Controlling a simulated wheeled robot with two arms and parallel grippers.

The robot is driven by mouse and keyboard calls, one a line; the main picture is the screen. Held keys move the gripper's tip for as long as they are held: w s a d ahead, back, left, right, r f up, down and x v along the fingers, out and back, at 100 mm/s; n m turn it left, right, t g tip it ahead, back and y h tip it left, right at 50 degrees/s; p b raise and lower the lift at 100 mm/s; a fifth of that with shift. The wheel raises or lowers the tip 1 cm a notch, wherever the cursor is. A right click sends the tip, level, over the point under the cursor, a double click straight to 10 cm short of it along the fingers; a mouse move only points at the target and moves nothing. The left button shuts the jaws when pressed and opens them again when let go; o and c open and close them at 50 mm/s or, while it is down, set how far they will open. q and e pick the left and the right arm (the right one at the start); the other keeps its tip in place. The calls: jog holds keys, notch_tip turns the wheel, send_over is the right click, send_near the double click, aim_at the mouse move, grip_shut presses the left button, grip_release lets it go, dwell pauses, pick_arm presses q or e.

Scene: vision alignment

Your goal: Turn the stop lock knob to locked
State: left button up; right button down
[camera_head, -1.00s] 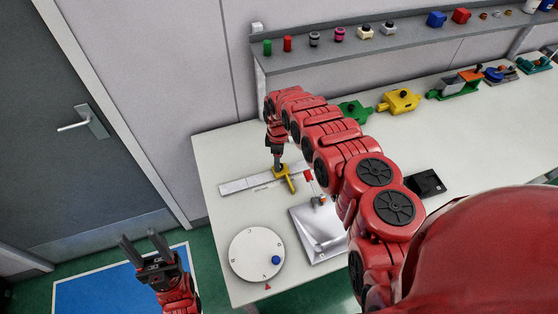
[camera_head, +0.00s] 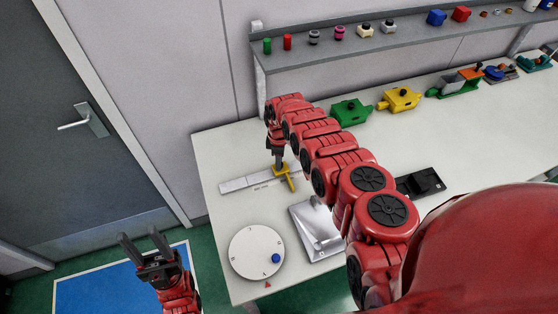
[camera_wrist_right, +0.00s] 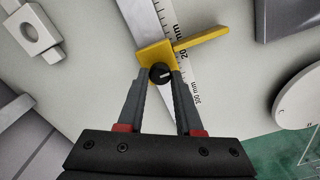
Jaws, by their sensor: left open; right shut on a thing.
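The stop lock knob (camera_wrist_right: 160,74) is a small black knob with a pale mark, on a yellow stop (camera_wrist_right: 155,55). The yellow stop sits across a silver ruler (camera_wrist_right: 147,22) on the bench; in the head view the stop (camera_head: 291,182) is near the ruler's right part. My right gripper (camera_wrist_right: 161,80) points down at the stop, its two fingers shut on the knob's sides. In the head view my right gripper (camera_head: 279,164) hides the knob. My left gripper (camera_head: 146,244) is open and empty, off the bench at lower left.
A white round dial (camera_head: 246,245) with a blue knob and a shiny metal plate (camera_head: 303,218) lie nearer on the bench. Green (camera_head: 350,111) and yellow (camera_head: 399,98) fixtures stand farther back. A shelf (camera_head: 350,58) with small parts runs along the wall.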

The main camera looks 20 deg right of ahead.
dwell(0.4)
jog(key=m+b, duration=0.1)
jog(key=m, duration=0.2)
jog(key=shift+f+m+b, duration=0.15)
jog(key=shift+m+b, duration=0.15)
jog(key=shift+m, duration=0.1)
jog(key=m+b, duration=0.2)
jog(key=shift+f+m, duration=0.1)
jog(key=shift+m, duration=0.2)
jog(key=m+b, duration=0.7)
jog(key=b, duration=0.1)
jog(key=m+b, duration=0.2)
jog(key=shift+d+m, duration=0.1)
jog(key=shift+m, duration=0.2)
jog(key=shift+r+m+b, duration=0.2)
jog(key=shift+m+b, duration=0.2)
jog(key=shift+m, duration=0.6)
